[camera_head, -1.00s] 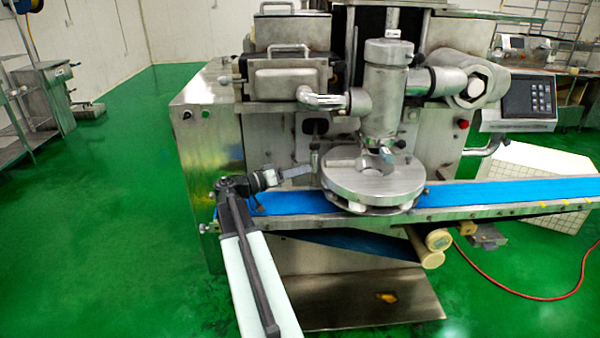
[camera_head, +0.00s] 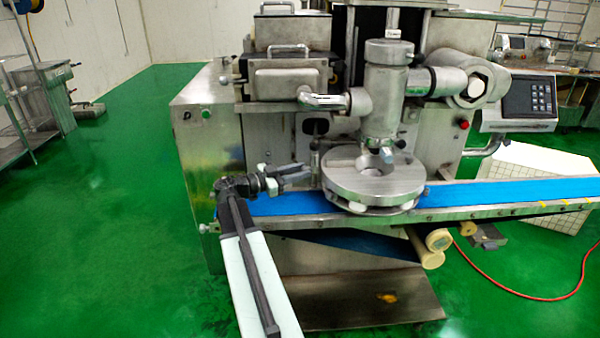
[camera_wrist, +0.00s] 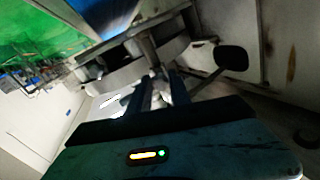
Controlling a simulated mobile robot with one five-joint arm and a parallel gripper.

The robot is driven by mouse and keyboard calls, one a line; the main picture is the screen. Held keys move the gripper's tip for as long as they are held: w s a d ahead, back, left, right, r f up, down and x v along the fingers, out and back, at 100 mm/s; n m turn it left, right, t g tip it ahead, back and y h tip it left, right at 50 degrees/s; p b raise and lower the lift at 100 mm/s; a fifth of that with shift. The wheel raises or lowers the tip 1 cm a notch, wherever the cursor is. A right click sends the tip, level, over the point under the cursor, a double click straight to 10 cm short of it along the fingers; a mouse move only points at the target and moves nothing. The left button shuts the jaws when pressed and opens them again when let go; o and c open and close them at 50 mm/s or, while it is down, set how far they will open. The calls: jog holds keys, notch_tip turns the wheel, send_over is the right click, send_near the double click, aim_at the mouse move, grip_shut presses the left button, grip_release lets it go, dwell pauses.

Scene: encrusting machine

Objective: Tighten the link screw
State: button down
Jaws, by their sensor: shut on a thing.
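My gripper (camera_head: 306,172) reaches over the blue belt to the left side of the round metal disc, at the foot of a thin upright post (camera_head: 315,158). In the wrist view the two dark fingers (camera_wrist: 160,88) close on a small part, which I take to be the link screw; the fingers and shadow hide most of it. The post (camera_wrist: 149,50) shows just beyond the fingertips in the wrist view. A black oval knob (camera_wrist: 231,58) on a metal arm stands right of the fingers there.
The round disc (camera_head: 350,180) sits right of my gripper, under the upright metal cylinder (camera_head: 385,95). The blue belt (camera_head: 480,194) runs beneath. The machine's front panel (camera_head: 275,142) stands close behind. Green floor (camera_head: 110,220) lies open to the left.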

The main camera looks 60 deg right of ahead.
jog(key=shift+m, duration=0.6)
jog(key=c, duration=1.2)
grip_release()
jog(key=shift+a, duration=0.1)
jog(key=v, duration=0.7)
jog(key=shift+w+a, duration=0.2)
jog(key=shift+a, duration=0.05)
